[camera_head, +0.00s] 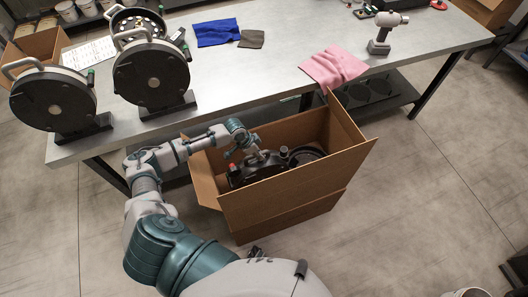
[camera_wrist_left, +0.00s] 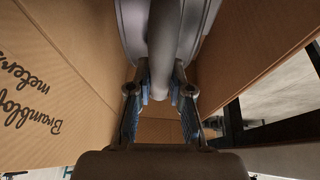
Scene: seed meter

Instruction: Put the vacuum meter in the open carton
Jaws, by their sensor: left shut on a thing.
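The open carton (camera_head: 290,193) is brown cardboard and stands on the floor in front of the table, its flaps spread. A dark vacuum meter (camera_head: 273,161) is inside the carton's opening, its lower part hidden by the near wall. I cannot tell if it rests on the bottom. My left gripper (camera_head: 257,157) reaches down into the carton and is shut on the meter's handle. In the left wrist view the grey handle (camera_wrist_left: 164,65) sits between the fingers (camera_wrist_left: 162,92), with carton walls (camera_wrist_left: 52,85) on both sides. My right gripper is not in view.
Two similar round meters (camera_head: 152,75) (camera_head: 53,99) stand on the left of the metal table (camera_head: 240,85).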

